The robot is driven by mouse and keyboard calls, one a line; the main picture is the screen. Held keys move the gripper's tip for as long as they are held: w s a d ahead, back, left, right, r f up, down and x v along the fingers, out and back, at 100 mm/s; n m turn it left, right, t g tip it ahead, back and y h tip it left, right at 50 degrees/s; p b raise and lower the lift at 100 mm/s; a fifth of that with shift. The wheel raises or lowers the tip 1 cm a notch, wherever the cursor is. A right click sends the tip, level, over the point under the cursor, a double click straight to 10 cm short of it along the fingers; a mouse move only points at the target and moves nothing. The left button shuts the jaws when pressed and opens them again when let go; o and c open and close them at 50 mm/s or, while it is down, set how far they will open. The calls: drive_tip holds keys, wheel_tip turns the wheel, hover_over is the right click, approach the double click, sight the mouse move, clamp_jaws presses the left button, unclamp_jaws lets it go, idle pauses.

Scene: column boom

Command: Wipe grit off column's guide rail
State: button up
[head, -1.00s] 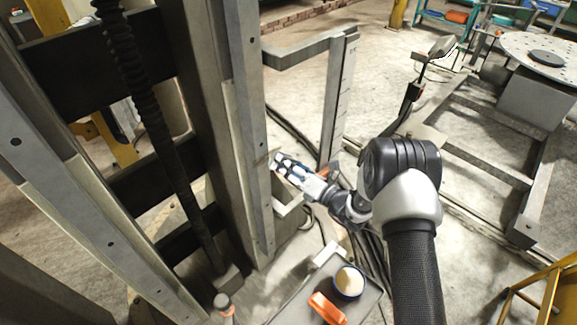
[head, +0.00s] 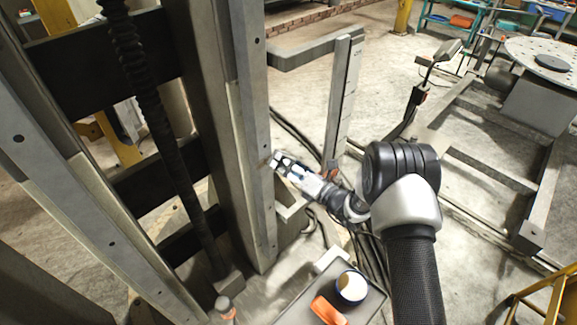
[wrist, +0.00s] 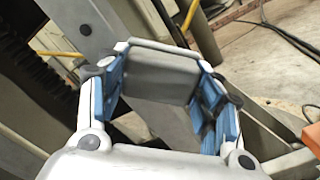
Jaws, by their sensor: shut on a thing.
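The column's guide rail (head: 252,130) is a long grey metal strip with bolt holes, on the column's right side in the head view. My gripper (head: 277,161) is at the rail's right edge, at about mid-height of the picture. In the wrist view my gripper (wrist: 163,95) has its blue-padded fingers on both sides of a grey block-like pad (wrist: 160,75). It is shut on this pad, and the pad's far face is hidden. I cannot tell whether the pad touches the rail. Grit cannot be made out clearly on the rail.
A grey tray (head: 290,314) below holds a round tub (head: 352,287) and an orange object (head: 327,311). A grey bracket post (head: 341,100) stands right of the rail. Dark cables (head: 372,255) lie on the floor. A yellow frame (head: 545,300) is at lower right.

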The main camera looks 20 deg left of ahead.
drive_tip(key=shift+s+d+r+p, duration=0.1)
drive_tip(key=shift+r+p, duration=1.1)
drive_tip(key=shift+r, duration=0.85)
drive_tip(key=shift+s+a+f, duration=0.1)
drive_tip(key=shift+s+a, duration=0.65)
drive_tip(key=shift+s, duration=0.3)
wheel_tip(320, 180, down, 4)
drive_tip(key=b, duration=0.3)
drive_tip(key=shift+s+a, duration=0.35)
drive_tip(key=shift+s, duration=0.2)
drive_tip(key=shift+s+a, duration=0.35)
drive_tip(key=shift+s, duration=0.2)
drive_tip(key=shift+r+p, duration=1.5)
drive_tip(key=shift+r, duration=0.6)
drive_tip(key=v, duration=0.6)
drive_tip(key=shift+p, duration=0.45)
drive_tip(key=shift+d, duration=0.1)
